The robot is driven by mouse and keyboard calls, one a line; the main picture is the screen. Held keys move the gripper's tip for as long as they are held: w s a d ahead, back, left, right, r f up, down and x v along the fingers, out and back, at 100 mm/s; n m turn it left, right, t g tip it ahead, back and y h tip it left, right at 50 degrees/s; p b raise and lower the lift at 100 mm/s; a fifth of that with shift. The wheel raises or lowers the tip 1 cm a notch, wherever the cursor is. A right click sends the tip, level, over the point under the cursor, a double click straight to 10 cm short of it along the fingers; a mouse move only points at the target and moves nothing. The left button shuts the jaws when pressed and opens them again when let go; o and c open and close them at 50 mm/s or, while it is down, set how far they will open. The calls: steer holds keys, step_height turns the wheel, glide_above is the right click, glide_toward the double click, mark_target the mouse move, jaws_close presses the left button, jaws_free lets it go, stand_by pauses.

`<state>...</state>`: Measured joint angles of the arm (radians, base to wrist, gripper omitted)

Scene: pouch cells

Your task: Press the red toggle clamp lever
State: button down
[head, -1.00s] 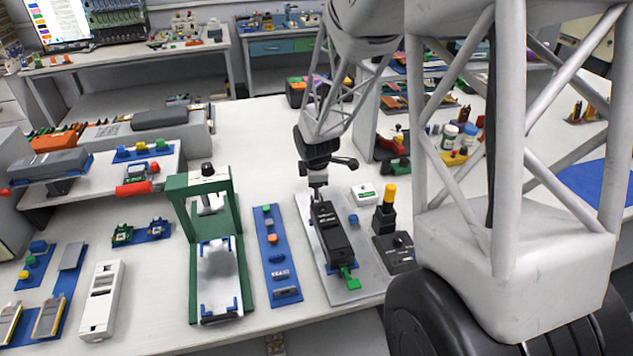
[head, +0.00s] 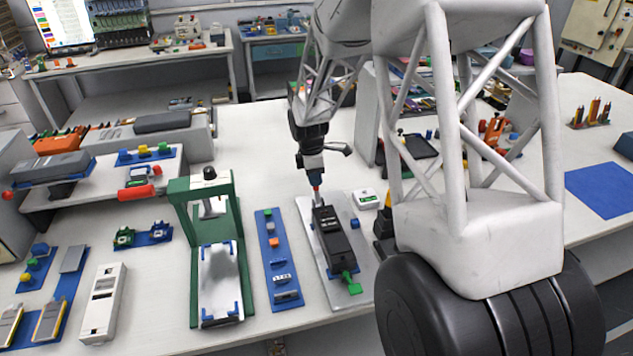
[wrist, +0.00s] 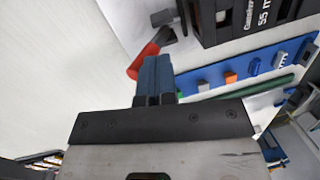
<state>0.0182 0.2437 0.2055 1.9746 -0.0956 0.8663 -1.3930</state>
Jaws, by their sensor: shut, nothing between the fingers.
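The red toggle clamp lever (wrist: 145,61) shows in the wrist view, just left of my fingertips. It joins a dark clamp part at the back end of a black device (wrist: 235,18). In the head view only a small bit of red (head: 316,188) shows under my gripper. The black device (head: 333,233) lies on a grey plate there. My gripper (wrist: 154,62) is shut and empty, its blue-grey fingers next to the lever. I cannot tell whether they touch it. In the head view my gripper (head: 315,180) points down at the device's far end.
A blue strip (head: 263,240) with small parts and a green press frame (head: 238,235) stand left of the device. A white box (head: 365,199) is close on its right. A different red handle (head: 136,192) lies farther left. Bare table lies behind the device.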

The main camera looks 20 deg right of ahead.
steer(key=w+g, duration=0.1)
steer(key=w+f+g, duration=0.1)
steer(key=g, duration=0.1)
steer(key=w+g, duration=0.1)
steer(key=shift+f+g, duration=0.25)
steer(key=shift+g, duration=0.15)
steer(key=shift+w+f+g, duration=0.55)
steer(key=shift+w+g, duration=0.05)
steer(key=shift+g, duration=0.6)
steer(key=shift+w+f, duration=0.55)
steer(key=shift+f, duration=0.3)
steer(key=shift+w+f, duration=0.15)
steer(key=shift+f, duration=0.3)
steer(key=shift+f, duration=0.2)
steer(key=shift+r, duration=0.1)
steer(key=shift+a+r, duration=0.2)
steer(key=shift+r, duration=0.4)
steer(key=v, duration=1.2)
steer(key=shift+w+a+f, duration=0.15)
steer(key=shift+w+f, duration=0.2)
steer(key=shift+f, duration=0.05)
